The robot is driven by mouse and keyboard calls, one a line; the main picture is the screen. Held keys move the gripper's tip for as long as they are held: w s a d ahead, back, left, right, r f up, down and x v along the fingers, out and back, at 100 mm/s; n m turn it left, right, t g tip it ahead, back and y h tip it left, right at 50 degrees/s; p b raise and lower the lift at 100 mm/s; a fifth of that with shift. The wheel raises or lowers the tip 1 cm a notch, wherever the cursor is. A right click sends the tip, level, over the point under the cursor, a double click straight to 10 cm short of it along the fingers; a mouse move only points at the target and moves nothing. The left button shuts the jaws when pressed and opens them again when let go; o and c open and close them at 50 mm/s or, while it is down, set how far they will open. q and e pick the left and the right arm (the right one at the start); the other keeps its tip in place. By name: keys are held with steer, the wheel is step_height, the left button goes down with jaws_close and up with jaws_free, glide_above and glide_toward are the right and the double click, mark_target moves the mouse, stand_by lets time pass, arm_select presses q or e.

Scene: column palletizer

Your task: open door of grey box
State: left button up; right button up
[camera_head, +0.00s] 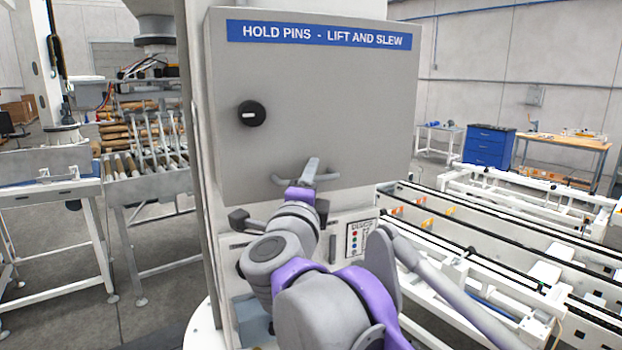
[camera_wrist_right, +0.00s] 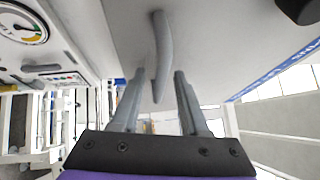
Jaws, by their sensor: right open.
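The grey box (camera_head: 310,110) has a flat front door under a blue label reading "HOLD PINS - LIFT AND SLEW". The door looks shut. A grey bar handle (camera_head: 328,177) runs sideways near the door's lower edge; it also shows in the right wrist view (camera_wrist_right: 162,40). My right gripper (camera_head: 307,182) is at the handle, partly covering it. In the right wrist view its open fingers (camera_wrist_right: 160,74) stand on either side of the handle, with gaps visible. Contact cannot be told. My left gripper is not in view.
A black knob (camera_head: 251,113) sticks out of the door's left part. A panel with coloured buttons (camera_head: 355,238) is below the box, and a gauge (camera_wrist_right: 22,24) shows in the wrist view. White conveyor frames (camera_head: 480,235) stand at the right, a roller conveyor (camera_head: 150,185) at the left.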

jaws_close()
stand_by(1.3)
